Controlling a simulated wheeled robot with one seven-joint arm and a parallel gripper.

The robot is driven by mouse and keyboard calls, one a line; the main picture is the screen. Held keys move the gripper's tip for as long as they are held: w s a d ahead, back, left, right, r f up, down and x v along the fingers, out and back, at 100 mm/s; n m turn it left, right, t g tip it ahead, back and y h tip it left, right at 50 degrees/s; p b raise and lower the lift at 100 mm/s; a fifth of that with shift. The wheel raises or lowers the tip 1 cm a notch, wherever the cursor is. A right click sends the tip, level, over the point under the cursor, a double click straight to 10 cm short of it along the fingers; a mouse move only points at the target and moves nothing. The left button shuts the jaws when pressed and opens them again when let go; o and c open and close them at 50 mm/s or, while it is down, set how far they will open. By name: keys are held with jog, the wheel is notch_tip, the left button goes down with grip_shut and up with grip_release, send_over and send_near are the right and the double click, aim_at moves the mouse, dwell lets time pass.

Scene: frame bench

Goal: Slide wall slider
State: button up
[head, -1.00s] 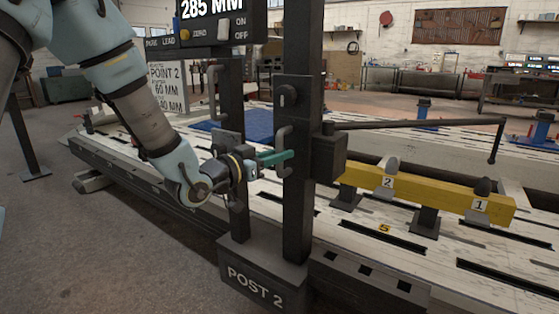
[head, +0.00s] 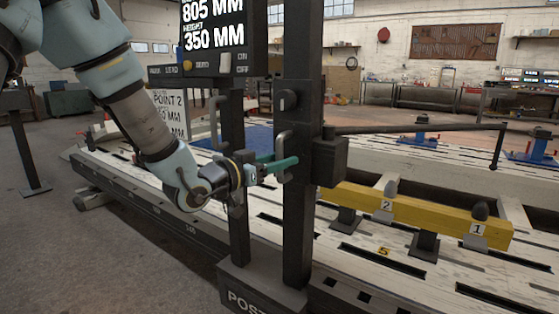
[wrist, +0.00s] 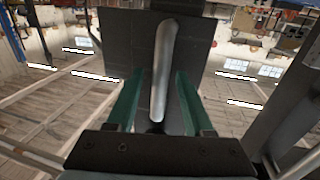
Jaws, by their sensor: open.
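The dark slider carriage (head: 327,160) sits partway up the near upright of post 2, with a long probe arm reaching right from it. Its grey bar handle (head: 282,147) faces my gripper. My gripper (head: 280,164) has green fingers at the handle's level. In the wrist view the handle (wrist: 164,70) stands slightly tilted between the two fingers (wrist: 159,92) in front of the dark plate (wrist: 140,40). The fingers are apart, one on each side of the handle, with gaps visible. The readout (head: 214,30) shows 805 mm and a height of 350 mm.
A second, rear upright (head: 238,180) with its own handle stands behind my gripper. Open floor (head: 90,240) lies at left.

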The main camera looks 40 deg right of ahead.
jog(key=shift+a, duration=0.1)
jog(key=a, duration=1)
jog(key=shift+s+a, duration=0.3)
jog(key=shift+s, duration=0.05)
